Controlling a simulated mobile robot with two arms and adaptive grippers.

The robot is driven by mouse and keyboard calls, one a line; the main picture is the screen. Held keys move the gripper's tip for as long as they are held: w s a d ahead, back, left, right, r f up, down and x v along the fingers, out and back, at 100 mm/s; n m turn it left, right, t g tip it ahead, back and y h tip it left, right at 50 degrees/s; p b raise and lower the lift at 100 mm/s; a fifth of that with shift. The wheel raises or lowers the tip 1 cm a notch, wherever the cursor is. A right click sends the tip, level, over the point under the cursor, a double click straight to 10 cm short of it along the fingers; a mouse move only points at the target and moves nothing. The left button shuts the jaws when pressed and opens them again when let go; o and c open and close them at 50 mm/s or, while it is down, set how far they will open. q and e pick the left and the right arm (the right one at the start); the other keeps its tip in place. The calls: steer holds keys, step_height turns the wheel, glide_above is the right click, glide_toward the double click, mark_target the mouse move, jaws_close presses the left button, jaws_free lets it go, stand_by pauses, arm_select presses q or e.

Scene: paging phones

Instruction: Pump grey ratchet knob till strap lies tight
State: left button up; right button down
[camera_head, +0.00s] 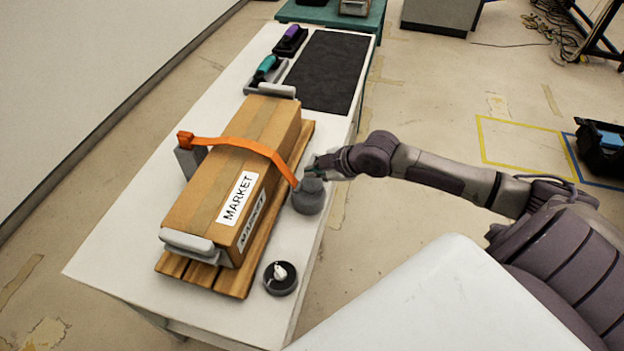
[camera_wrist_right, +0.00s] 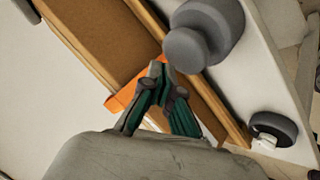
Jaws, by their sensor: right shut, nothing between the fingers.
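The grey ratchet knob (camera_head: 308,196) stands on the table beside the long side of a cardboard box (camera_head: 225,185) labelled MARKET. It shows large in the right wrist view (camera_wrist_right: 208,32). An orange strap (camera_head: 240,143) runs from a grey post (camera_head: 190,160), over the box top in a curve, down to the knob. I cannot tell how tight it is. My right gripper (camera_head: 318,168) is shut and empty, at the knob's top on its far side. In the wrist view its fingertips (camera_wrist_right: 160,70) are right beside the knob; I cannot tell whether they touch. My left gripper is out of view.
The box lies on a wooden pallet (camera_head: 245,283) with grey corner guards (camera_head: 190,243) at its ends. A dark round dish (camera_head: 280,287) with a white item stands near the front. Beyond are teal-handled (camera_head: 267,68) and purple-handled tools and a black mat (camera_head: 328,72).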

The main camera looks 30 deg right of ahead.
mark_target(311, 180)
steer(key=shift+f, duration=0.2)
stand_by(0.4)
steer(key=shift+f, duration=0.25)
steer(key=shift+f+b, duration=0.65)
steer(key=shift+f, duration=0.5)
stand_by(1.0)
steer(key=shift+r, duration=0.1)
steer(key=shift+r+p, duration=1.45)
steer(key=shift+r, duration=0.15)
step_height(311, 180, up, 5)
steer(key=p, duration=0.5)
